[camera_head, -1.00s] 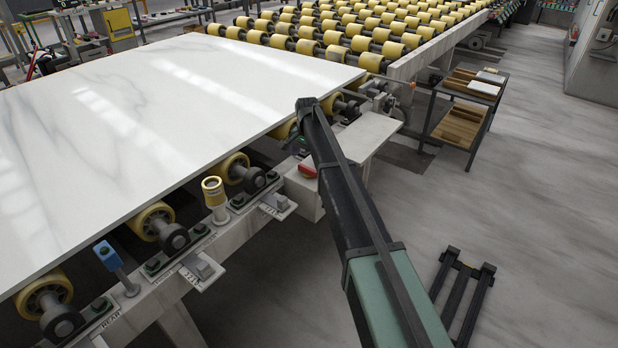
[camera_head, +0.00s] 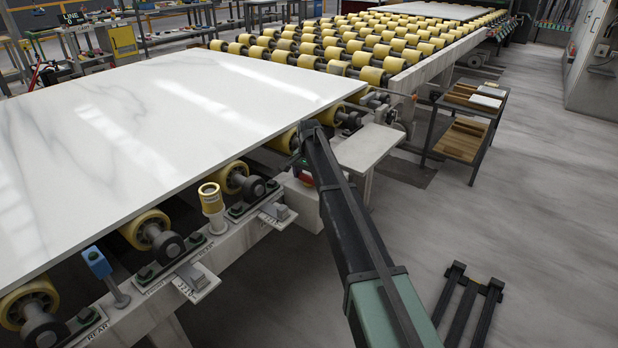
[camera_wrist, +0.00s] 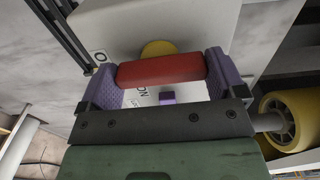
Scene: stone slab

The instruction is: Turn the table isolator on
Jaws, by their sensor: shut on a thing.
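The isolator's red handle (camera_wrist: 160,70) lies crosswise between the two purple-padded fingers of my gripper (camera_wrist: 162,75) in the wrist view. The gripper is shut on it. A yellow disc (camera_wrist: 158,48) shows just behind the handle. The white isolator box (camera_wrist: 195,22) carries an "O" mark left of the handle and a partly covered "ON" mark below it. In the head view a bit of red (camera_head: 303,173) shows beside my dark arm, below the slab's edge. My fingers are hidden there.
The white marble slab (camera_head: 150,120) lies on yellow rollers left of my arm. A pale shelf (camera_head: 366,146) is just right of the arm's end. A yellow-capped post (camera_head: 211,198) and a blue sensor (camera_head: 97,262) stand along the frame.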

